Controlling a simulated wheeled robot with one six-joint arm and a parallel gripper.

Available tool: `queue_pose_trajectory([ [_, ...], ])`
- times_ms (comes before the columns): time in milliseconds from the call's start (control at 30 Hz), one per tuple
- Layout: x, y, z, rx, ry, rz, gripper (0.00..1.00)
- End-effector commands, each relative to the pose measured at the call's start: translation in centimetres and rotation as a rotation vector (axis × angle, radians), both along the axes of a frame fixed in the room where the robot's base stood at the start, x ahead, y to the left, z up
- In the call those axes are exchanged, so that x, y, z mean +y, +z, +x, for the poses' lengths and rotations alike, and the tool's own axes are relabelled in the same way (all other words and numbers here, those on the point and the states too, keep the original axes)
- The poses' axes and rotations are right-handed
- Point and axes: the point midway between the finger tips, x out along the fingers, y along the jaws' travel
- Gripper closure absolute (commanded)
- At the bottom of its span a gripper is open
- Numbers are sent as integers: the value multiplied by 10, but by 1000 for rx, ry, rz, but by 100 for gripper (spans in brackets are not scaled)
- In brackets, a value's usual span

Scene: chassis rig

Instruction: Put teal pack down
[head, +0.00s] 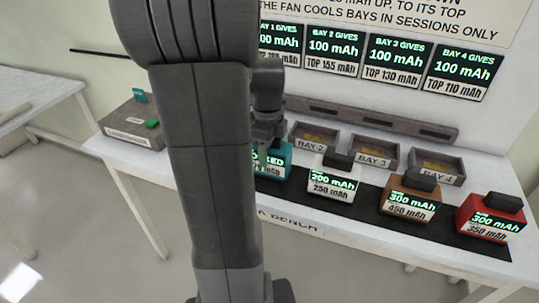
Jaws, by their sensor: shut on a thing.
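The teal pack (278,166) is at the left end of the row of packs, partly hidden behind my arm. Its screen shows only the ending "KED" in green, with a cut-off label below. My gripper (267,135) is shut on the top of the teal pack, and its fingers are mostly hidden. The pack looks upright, over or on the dark mat (353,211). I cannot tell whether its base touches the mat.
A white pack (333,182), a brown pack (409,200) and a red pack (489,221) stand to the right. Behind are Bay 2 (312,147), Bay 3 (374,162) and Bay 4 (436,178). A grey box (128,130) sits at the bench's left end.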

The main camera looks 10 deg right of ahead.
Motion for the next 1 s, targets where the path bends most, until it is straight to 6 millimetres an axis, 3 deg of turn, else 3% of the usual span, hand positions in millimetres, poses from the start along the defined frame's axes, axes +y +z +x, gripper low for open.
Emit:
queue_pose_trajectory([
  [100, 0, -13, 0, 1, 0, -1, 87],
  [500, 0, -18, 0, -2, 1, -1, 87],
  [533, 0, -19, 0, 0, 0, 0, 45],
  [633, 0, -18, 0, 0, 0, 0, 26],
  [1000, 0, -12, 0, -2, 0, 0, 26],
])
